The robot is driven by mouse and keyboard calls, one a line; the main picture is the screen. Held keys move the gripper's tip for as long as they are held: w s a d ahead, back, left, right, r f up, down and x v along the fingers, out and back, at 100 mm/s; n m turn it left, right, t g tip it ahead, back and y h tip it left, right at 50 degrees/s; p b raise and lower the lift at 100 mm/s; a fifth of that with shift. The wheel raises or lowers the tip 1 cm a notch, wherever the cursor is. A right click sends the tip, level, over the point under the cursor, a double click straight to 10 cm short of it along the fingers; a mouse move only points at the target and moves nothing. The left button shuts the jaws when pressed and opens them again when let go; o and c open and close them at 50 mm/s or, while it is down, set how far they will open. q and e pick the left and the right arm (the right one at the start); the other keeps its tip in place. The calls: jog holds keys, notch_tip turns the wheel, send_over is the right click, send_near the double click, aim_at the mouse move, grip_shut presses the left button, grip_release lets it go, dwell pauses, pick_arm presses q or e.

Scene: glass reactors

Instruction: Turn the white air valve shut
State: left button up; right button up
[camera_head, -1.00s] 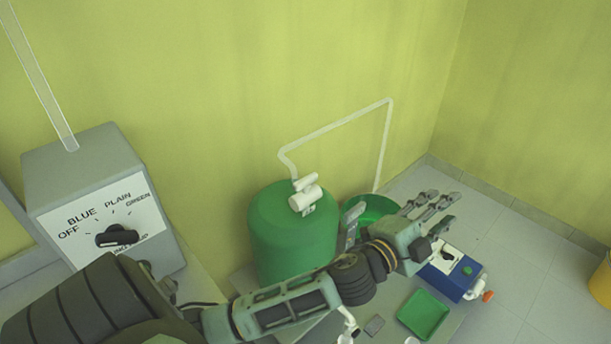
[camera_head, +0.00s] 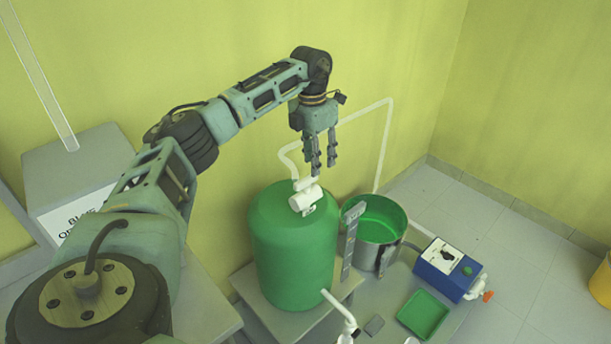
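The white air valve (camera_head: 303,199) sits on top of the green tank (camera_head: 290,245), at the end of a white pipe. Its short white handle shows just above the valve body, partly close to the fingers in the picture. My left gripper (camera_head: 322,167) hangs with its fingers pointing down, above and slightly right of the valve. The fingers are apart with nothing between them. I cannot tell exactly how far they are from the valve, but they do not appear to hold it. My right gripper is out of view.
The white pipe (camera_head: 388,135) runs along the wall behind the gripper. A green-lined metal pot (camera_head: 396,243), a blue box (camera_head: 435,283) and a green tray (camera_head: 423,314) stand to the right.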

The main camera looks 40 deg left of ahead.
aim_at(306, 178)
pick_arm(q)
jog(key=shift+s+a+r, duration=0.2)
jog(key=shift+s+a, duration=0.1)
jog(key=shift+a, duration=0.2)
jog(key=shift+s+a+r, duration=0.2)
jog(key=shift+s+a, duration=0.05)
jog(key=shift+a, duration=0.2)
jog(key=shift+s+a+f+g+y, duration=0.15)
jog(key=shift+a+f+g+y, duration=0.05)
jog(key=shift+a+g+y, duration=0.1)
notch_tip(306, 178, down, 7)
jog(key=shift+d+f+p, duration=0.1)
jog(key=shift+d+p, duration=0.05)
jog(key=shift+p, duration=0.2)
grip_shut()
